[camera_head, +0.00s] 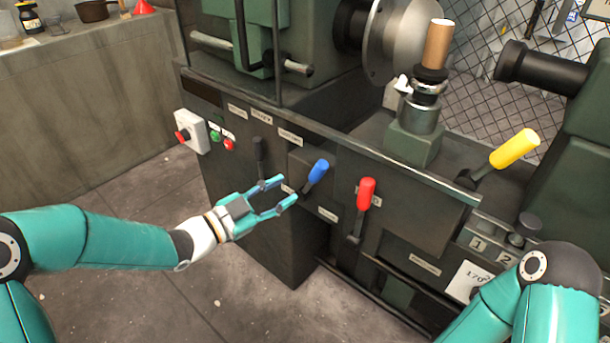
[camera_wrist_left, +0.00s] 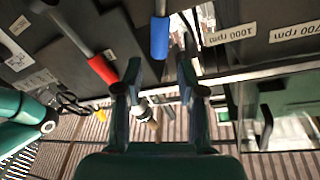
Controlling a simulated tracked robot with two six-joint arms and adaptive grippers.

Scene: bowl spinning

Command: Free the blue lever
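The blue lever (camera_head: 318,171) sticks out from the dark front panel of the machine, its blue grip up and tilted to the right. My left gripper (camera_head: 281,192) is open and empty, just left of and below the blue grip, with its fingers pointing at the lever. In the left wrist view the blue grip (camera_wrist_left: 160,38) hangs above the gap between the open fingertips (camera_wrist_left: 160,70), apart from them. My right arm shows at the bottom right of the head view; its gripper is not in view.
A red lever (camera_head: 366,194) stands close right of the blue one, and a black lever (camera_head: 259,155) to its left. A yellow lever (camera_head: 514,149) is farther right. Red and green buttons (camera_head: 222,138) sit on the left panel. The floor in front is clear.

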